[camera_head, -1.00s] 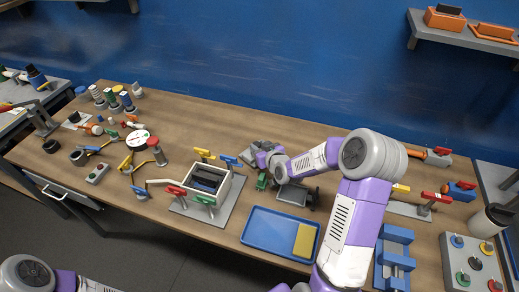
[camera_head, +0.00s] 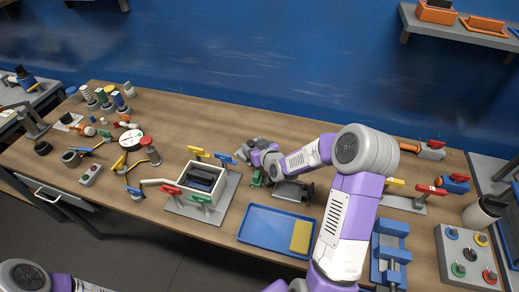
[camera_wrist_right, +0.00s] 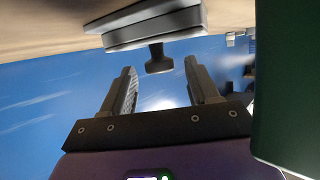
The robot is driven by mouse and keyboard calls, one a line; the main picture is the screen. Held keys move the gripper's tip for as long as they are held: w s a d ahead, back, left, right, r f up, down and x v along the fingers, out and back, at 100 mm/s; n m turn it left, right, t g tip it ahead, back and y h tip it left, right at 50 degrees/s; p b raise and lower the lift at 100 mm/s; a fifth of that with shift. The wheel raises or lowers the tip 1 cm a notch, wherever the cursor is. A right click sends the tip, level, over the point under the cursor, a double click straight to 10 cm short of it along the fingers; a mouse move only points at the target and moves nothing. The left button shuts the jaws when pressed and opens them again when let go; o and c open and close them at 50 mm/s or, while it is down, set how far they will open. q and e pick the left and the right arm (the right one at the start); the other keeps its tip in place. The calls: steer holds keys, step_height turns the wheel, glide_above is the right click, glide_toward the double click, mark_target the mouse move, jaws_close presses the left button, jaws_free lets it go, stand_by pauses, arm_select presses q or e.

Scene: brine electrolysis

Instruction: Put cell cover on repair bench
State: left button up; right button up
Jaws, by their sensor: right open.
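A grey slab with a dark knob, which looks like the cell cover (camera_wrist_right: 155,27), shows in the right wrist view. It lies on the wooden table, with its knob just beyond my right gripper (camera_wrist_right: 163,90). The two fingers are apart with nothing between them. In the head view my right gripper (camera_head: 252,151) is low over the table, right of the white-walled cell box (camera_head: 226,190), and its fingers are hard to tell from the grey thing there. The box has dark plates inside and no lid on it. I cannot tell which surface is the repair bench. My left gripper is out of view.
A green thing (camera_head: 257,178) stands close to my right gripper and fills the right side of the wrist view. A grey piece (camera_head: 288,191) is beside it. A blue tray (camera_head: 262,237) holds a yellow block (camera_head: 301,236). Clamps with coloured handles surround the cell box.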

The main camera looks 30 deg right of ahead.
steer(key=p+v, duration=0.1)
steer(key=v, duration=1.1)
steer(key=shift+r, duration=0.1)
